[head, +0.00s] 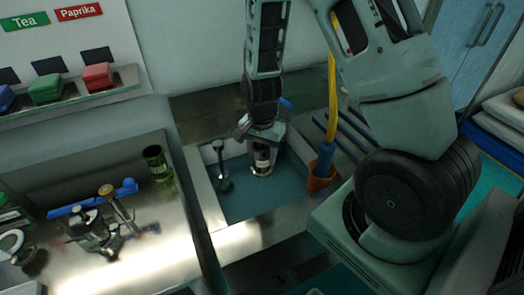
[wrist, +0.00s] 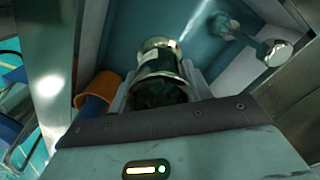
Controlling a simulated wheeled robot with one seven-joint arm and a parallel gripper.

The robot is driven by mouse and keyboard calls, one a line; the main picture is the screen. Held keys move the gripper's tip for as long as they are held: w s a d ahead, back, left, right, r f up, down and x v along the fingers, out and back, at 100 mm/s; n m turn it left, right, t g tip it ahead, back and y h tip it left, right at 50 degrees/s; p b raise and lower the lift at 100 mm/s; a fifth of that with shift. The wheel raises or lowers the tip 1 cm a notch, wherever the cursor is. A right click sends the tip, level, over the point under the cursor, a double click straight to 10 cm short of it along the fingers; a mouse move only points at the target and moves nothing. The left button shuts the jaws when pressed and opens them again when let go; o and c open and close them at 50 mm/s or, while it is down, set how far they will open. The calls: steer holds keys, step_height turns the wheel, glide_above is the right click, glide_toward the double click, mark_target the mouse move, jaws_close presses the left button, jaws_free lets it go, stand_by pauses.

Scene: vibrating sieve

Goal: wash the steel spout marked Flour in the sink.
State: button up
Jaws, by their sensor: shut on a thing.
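The steel spout (head: 261,167) is in the sink basin (head: 240,205), low over its blue-green floor. It carries a pale label that I cannot read. My gripper (head: 262,137) reaches down from above and is shut on the spout. In the wrist view the shiny spout (wrist: 159,58) sits between the two fingers of my gripper (wrist: 160,88), its round rim pointing away from the palm. The tap (head: 222,168) stands at the left of the basin in the head view, and the tap also shows in the wrist view (wrist: 262,45). I cannot tell whether water runs.
An orange cup (head: 321,183) with a blue-and-yellow brush (head: 325,157) stands at the sink's right edge. Blue rods of a rack (head: 350,140) lie behind it. A green glass (head: 158,162) and metal parts (head: 95,230) stand on the left counter. Coloured blocks (head: 97,77) sit on a shelf.

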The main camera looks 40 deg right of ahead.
step_height(320, 180, down, 19)
steer(key=b, duration=1.4)
steer(key=shift+f+b, duration=0.15)
steer(key=shift+b, duration=0.25)
steer(key=shift+d, duration=0.1)
steer(key=shift+s+d, duration=0.35)
steer(key=shift+d, duration=0.35)
steer(key=shift+w+a, duration=0.4)
steer(key=shift+a, duration=0.45)
step_height(320, 180, up, 24)
steer(key=p, duration=2.1)
steer(key=shift+p, duration=0.4)
